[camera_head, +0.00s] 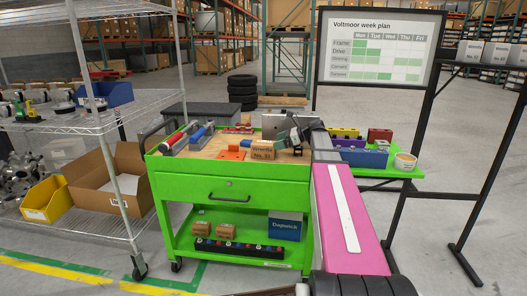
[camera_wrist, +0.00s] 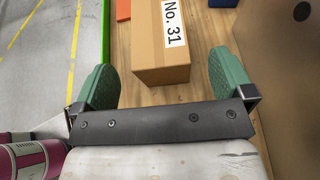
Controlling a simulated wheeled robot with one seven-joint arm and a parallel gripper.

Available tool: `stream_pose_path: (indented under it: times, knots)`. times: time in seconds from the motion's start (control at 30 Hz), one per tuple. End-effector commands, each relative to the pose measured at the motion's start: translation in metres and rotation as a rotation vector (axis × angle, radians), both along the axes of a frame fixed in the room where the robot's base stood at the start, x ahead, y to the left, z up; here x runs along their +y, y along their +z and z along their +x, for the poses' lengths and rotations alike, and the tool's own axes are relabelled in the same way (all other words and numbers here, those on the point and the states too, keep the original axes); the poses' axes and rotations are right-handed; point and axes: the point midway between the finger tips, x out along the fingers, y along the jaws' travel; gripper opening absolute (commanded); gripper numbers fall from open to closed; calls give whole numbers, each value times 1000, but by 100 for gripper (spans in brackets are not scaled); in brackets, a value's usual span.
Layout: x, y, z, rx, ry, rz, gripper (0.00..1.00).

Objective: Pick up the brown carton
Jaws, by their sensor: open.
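The brown carton (camera_wrist: 150,42) stands on the wooden top of the green cart, with a white label reading "No. 31". In the head view the carton (camera_head: 262,155) is near the front edge of the cart top, at the end of my arm. My gripper (camera_wrist: 163,82) is open. Its two green fingers are spread wide, one to the left and one to the right of the carton's near end, with gaps on both sides. In the head view my gripper (camera_head: 290,138) is partly hidden behind my own wrist.
The green cart (camera_head: 230,187) holds an orange part (camera_head: 231,154) left of the carton and tools farther left. Colored boxes and a tub (camera_head: 405,162) sit on the right. In the wrist view a large brown surface (camera_wrist: 285,60) is close to the right finger. A wire shelf stands left.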

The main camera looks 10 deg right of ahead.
Motion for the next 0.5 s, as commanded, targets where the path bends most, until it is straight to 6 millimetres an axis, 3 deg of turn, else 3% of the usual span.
stream_pose_path:
  times: [0.27, 0.5]
  knots:
    - [19, -5, 7, 0, 1, 0, 99]
    - [49, -14, 17, 1, 2, 0, 99]
